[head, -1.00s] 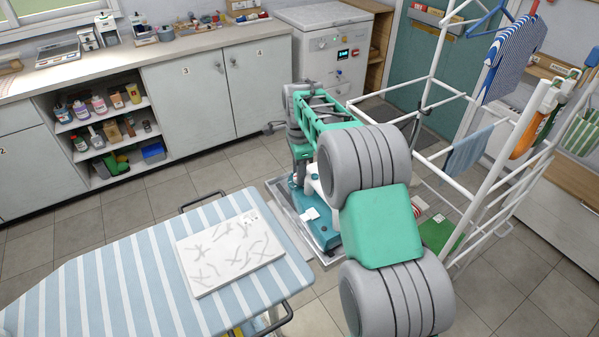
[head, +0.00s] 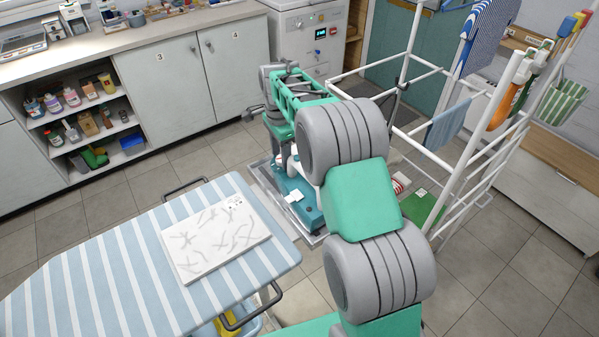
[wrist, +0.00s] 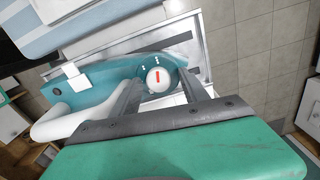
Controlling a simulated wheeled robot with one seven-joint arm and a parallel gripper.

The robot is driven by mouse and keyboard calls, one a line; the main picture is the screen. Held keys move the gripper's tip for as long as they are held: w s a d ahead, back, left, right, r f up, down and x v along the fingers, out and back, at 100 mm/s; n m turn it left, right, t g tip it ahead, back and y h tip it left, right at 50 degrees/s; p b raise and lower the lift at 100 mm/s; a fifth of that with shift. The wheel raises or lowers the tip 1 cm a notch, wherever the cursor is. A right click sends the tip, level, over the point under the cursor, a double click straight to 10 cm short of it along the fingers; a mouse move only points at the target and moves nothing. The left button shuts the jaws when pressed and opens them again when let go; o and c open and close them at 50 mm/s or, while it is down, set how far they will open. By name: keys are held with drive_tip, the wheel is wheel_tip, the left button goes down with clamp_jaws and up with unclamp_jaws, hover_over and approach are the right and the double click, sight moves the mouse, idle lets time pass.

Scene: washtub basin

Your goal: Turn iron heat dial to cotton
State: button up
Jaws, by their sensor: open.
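The teal iron (head: 297,207) rests in a grey metal tray (head: 264,180) at the end of the ironing board, partly hidden by my arm in the head view. In the wrist view the iron (wrist: 95,90) shows its white handle (wrist: 75,120) and a round white dial (wrist: 158,84) with a red pointer line. The line points roughly up in that picture, with small white marks around the dial. My gripper (wrist: 159,82) is open, with one finger on each side of the dial. I cannot tell whether the fingers touch it.
The striped ironing board (head: 110,265) carries a white-grey slab (head: 215,240). A white drying rack (head: 465,150) with hanging cloths stands right of my arm. Cabinets (head: 175,85) line the back wall. Tiled floor is open between cabinets and board.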

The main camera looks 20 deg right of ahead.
drive_tip(key=n, duration=0.6)
drive_tip(key=shift+n+p, duration=0.3)
drive_tip(key=shift+n, duration=0.1)
drive_tip(key=n+p, duration=0.1)
drive_tip(key=n, duration=0.5)
drive_tip(key=shift+r+n, duration=0.15)
drive_tip(key=shift+n, duration=0.25)
drive_tip(key=n+p, duration=0.2)
drive_tip(key=n, duration=0.5)
drive_tip(key=n+p, duration=0.2)
drive_tip(key=n, duration=0.1)
drive_tip(key=n+p, duration=0.2)
drive_tip(key=n, duration=0.1)
drive_tip(key=shift+r+n, duration=0.2)
drive_tip(key=shift+n, duration=0.1)
drive_tip(key=shift+w+r+n, duration=0.1)
drive_tip(key=shift+n, duration=0.4)
drive_tip(key=s+r+m+t+b, duration=0.1)
drive_tip(key=s+r+m, duration=0.1)
drive_tip(key=s+r, duration=0.35)
drive_tip(key=s+r+m+t+b, duration=0.1)
drive_tip(key=s+r+m+b, duration=0.1)
drive_tip(key=r, duration=0.7)
drive_tip(key=s+m+t, duration=0.2)
drive_tip(key=s+m, duration=0.6)
drive_tip(key=s, duration=1.1)
drive_tip(key=shift+s+a+m, duration=0.2)
drive_tip(key=shift+m, duration=0.1)
